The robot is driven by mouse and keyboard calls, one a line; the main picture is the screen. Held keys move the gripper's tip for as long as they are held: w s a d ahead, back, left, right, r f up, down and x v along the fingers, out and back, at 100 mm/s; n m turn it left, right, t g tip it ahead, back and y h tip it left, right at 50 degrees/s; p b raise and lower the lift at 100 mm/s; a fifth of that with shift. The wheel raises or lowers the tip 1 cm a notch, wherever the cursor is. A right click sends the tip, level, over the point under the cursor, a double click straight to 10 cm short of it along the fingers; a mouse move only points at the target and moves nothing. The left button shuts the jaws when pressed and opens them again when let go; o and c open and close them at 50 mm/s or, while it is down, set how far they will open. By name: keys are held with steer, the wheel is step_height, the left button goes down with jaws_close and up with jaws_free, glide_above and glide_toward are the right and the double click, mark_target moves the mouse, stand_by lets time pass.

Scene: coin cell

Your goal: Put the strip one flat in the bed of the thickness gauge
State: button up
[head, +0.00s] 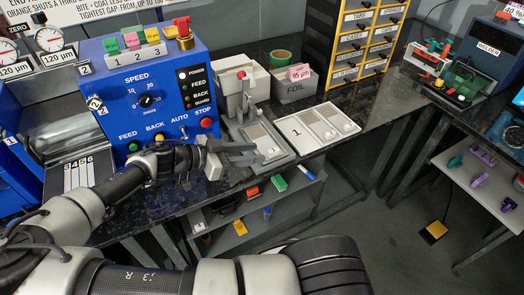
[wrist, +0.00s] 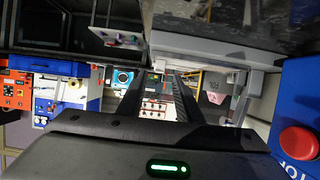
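A grey bench device with a red-topped upright (head: 241,76), which looks like the thickness gauge, stands right of the blue machine. A strip with a grey-brown face (head: 260,136) and a pale end lies on its low front bed, apparently flat; its number is not readable. A white tray (head: 296,146) beside it has a bare place marked 1 and two grey strips (head: 328,122) in the other places. My gripper (head: 254,153) is at the bed's left front edge, fingers apart with nothing visible between them. The wrist view also shows the fingers (wrist: 158,72) spread; no strip is visible there.
The blue machine (head: 150,95) with its knob and buttons stands close left of my gripper. A grey FOIL box (head: 294,88) and a yellow-framed drawer cabinet (head: 350,45) stand behind. A lower shelf (head: 262,225) holds small items. Dark bench shows right of the tray.

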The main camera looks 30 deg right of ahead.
steer(key=v, duration=0.7)
steer(key=s+a+n+g+y, duration=0.2)
steer(key=s+n+g+y, duration=0.3)
steer(key=s+y, duration=0.45)
steer(key=s+r+n+t+y, duration=0.1)
steer(key=s+r+n+t, duration=0.1)
steer(key=r, duration=0.5)
steer(key=s+r+n+t+y, duration=0.1)
steer(key=s+r+n+t, duration=0.1)
steer(key=r+n+t, duration=0.2)
steer(key=s+r+n+t+y, duration=0.2)
steer(key=r+n+t, duration=0.2)
steer(key=r, duration=0.6)
steer(key=n, duration=0.2)
steer(key=shift+s+d+r+n, duration=0.2)
steer(key=shift+s+n, duration=0.1)
steer(key=shift+s, duration=0.1)
